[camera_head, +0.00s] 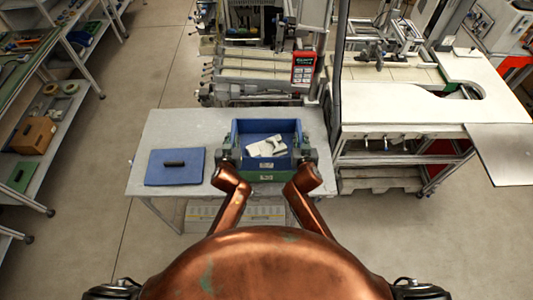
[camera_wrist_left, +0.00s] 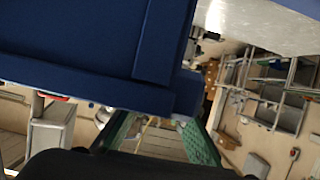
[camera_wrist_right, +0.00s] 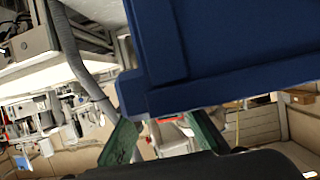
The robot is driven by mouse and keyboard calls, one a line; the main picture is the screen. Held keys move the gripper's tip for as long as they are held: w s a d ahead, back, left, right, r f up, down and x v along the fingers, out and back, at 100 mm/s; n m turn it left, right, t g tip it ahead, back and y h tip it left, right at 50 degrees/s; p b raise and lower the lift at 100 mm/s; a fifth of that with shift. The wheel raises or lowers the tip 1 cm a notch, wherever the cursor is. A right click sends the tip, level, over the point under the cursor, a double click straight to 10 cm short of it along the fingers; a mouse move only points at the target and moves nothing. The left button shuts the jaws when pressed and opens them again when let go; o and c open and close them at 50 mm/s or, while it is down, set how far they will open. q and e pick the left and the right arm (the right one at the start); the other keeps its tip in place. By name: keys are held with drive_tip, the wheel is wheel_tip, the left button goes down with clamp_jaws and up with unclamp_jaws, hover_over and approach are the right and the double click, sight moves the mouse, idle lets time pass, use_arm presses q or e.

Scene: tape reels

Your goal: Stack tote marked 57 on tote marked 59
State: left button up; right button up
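A blue tote (camera_head: 237,136) with white parts inside is on the table between my grippers. A green tote (camera_head: 285,177) shows directly beneath its front; I cannot tell whether they touch. Each front has a small label, too small to read. My left gripper (camera_head: 228,158) is at the blue tote's left side and my right gripper (camera_head: 307,157) at its right side. In the left wrist view the blue wall (camera_wrist_left: 80,40) is close, and the green-padded fingers stand apart. The right wrist view shows the same, with the blue wall (camera_wrist_right: 230,45) above spread fingers.
The grey table (camera_head: 218,121) has a blue mat-like panel (camera_head: 160,179) with a dark bar (camera_head: 174,163) on the left. A machine (camera_head: 262,72) stands behind the table. A white workbench (camera_head: 410,105) is at right, and shelves (camera_head: 60,105) are at left.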

use_arm(q)
drive_tip(key=o, duration=0.4)
drive_tip(key=shift+s+r, duration=0.1)
drive_tip(key=shift+r, duration=0.05)
use_arm(e)
drive_tip(key=o, duration=0.4)
drive_tip(key=shift+s+r, duration=0.1)
drive_tip(key=shift+r, duration=0.05)
use_arm(q)
drive_tip(key=v, duration=1.2)
use_arm(e)
drive_tip(key=v, duration=1.2)
